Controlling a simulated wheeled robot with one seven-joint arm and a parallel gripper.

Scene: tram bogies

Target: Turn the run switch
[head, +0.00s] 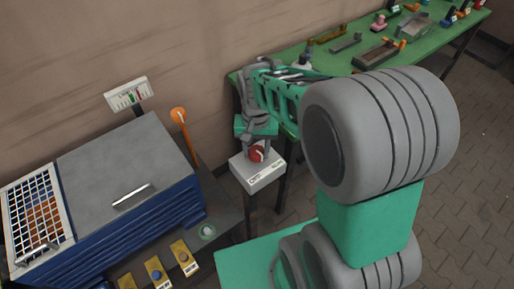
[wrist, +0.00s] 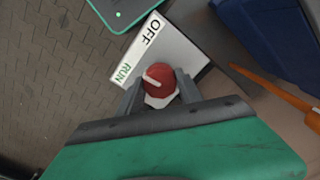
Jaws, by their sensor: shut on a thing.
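The run switch is a red round knob (wrist: 160,82) with a white pointer mark, on a white box (wrist: 185,45) labelled OFF and RUN. In the wrist view the pointer mark lies nearer the RUN label (wrist: 125,72) than OFF. In the head view the red knob (head: 257,153) sits on the white box (head: 258,172) on a dark post. My gripper (wrist: 160,88) is shut on the knob, one finger on each side. In the head view my gripper (head: 257,140) comes down onto the knob from above.
A grey-topped blue cabinet (head: 125,165) with an orange lever (head: 187,135) stands left of the switch. Yellow blocks with knobs (head: 157,272) are in front of it. A green table (head: 320,55) with several parts runs along the wall behind. Paved floor is open at right.

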